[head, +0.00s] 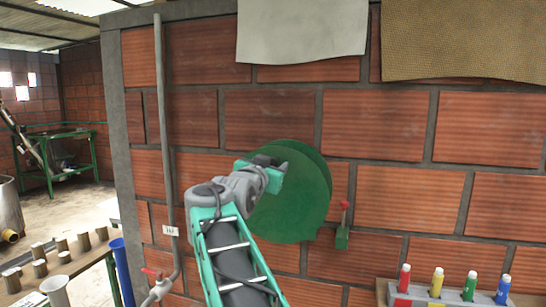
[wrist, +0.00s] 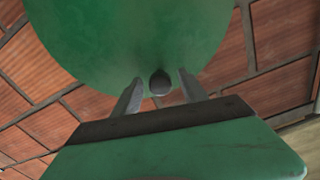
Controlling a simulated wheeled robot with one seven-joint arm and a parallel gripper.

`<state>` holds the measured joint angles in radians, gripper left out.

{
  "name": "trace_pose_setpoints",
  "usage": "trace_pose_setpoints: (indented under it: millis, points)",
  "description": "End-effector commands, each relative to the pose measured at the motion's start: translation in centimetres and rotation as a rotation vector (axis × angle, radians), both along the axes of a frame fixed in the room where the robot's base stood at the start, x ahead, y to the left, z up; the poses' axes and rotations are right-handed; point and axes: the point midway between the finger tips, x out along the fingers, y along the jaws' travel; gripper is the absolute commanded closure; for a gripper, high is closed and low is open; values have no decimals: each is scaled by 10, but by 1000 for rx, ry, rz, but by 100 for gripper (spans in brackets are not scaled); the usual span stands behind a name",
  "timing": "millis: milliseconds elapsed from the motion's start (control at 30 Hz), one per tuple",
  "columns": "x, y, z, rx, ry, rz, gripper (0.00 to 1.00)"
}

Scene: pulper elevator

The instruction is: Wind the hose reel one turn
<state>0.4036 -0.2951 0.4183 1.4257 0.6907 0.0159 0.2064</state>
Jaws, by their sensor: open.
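The hose reel (head: 300,205) is a green round disc on the brick wall, in the middle of the head view. It also fills the top of the wrist view (wrist: 120,40). A dark rounded knob (wrist: 160,83), which looks like the reel's crank handle, stands out near the disc's edge. My gripper (wrist: 160,98) is open, with one finger on each side of the knob. I cannot tell whether either finger touches it. In the head view my gripper (head: 275,172) is in front of the reel's upper left, and its fingers and the knob are hidden there.
A small green box with a red-tipped lever (head: 343,232) is on the wall right of the reel. A grey pipe (head: 165,130) runs down the wall at left. A rack of coloured bottles (head: 440,292) stands at lower right. A bench with metal cups (head: 62,257) is at lower left.

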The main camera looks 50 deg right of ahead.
Motion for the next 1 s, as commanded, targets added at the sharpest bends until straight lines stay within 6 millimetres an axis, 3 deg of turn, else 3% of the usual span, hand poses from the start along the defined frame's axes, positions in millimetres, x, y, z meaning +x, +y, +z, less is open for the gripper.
trace_pose_setpoints:
  millis: [333, 900, 1000]
  points:
    - [5, -9, -1, 1, -1, 1, 50]
    - [5, -9, -1, 1, 0, 1, 96]
    - [5, -9, -1, 1, 0, 1, 100]
